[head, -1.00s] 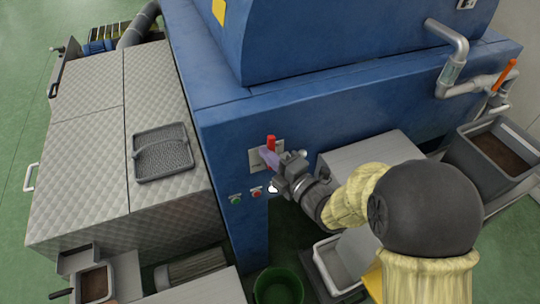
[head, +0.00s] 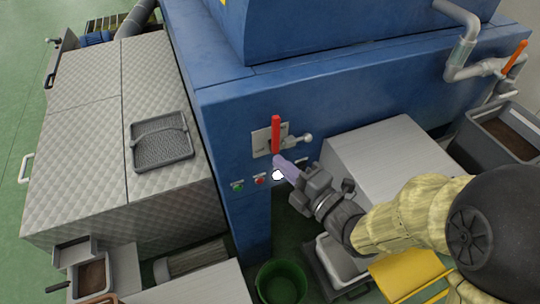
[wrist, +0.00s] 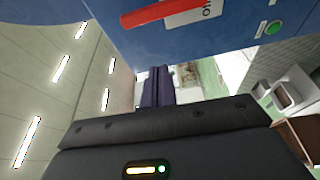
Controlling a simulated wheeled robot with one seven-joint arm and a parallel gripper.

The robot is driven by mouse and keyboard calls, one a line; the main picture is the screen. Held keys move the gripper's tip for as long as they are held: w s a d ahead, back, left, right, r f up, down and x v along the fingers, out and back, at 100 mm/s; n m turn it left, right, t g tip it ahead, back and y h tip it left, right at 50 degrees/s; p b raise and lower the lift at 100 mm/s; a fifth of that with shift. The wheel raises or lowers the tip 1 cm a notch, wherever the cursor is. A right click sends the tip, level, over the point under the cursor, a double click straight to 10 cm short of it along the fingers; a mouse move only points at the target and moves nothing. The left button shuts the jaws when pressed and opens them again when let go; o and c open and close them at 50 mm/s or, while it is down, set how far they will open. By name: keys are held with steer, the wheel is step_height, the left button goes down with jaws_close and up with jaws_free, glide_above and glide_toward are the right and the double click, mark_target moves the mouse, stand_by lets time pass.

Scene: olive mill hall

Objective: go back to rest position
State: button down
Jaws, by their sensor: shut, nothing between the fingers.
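My gripper (head: 281,162) is shut and empty, in front of the blue machine's (head: 330,110) front panel. Its purple fingers also show, pressed together, in the wrist view (wrist: 158,86). A red lever (head: 276,134) stands upright on a light plate at the panel, just above the fingertips in the head view. In the wrist view the lever (wrist: 160,12) lies across the top, apart from the fingers. My arm reaches in from the right.
Below the lever are a green button (head: 238,186) and a red button (head: 260,181). A grey metal box (head: 380,150) stands close to the right of my gripper. A green bucket (head: 281,283) is on the floor below. A grey bin (head: 500,135) is at far right.

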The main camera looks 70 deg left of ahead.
steer(key=shift+w+d, duration=0.3)
steer(key=shift+d, duration=0.2)
steer(key=shift+w, duration=0.1)
steer(key=shift+s, duration=0.25)
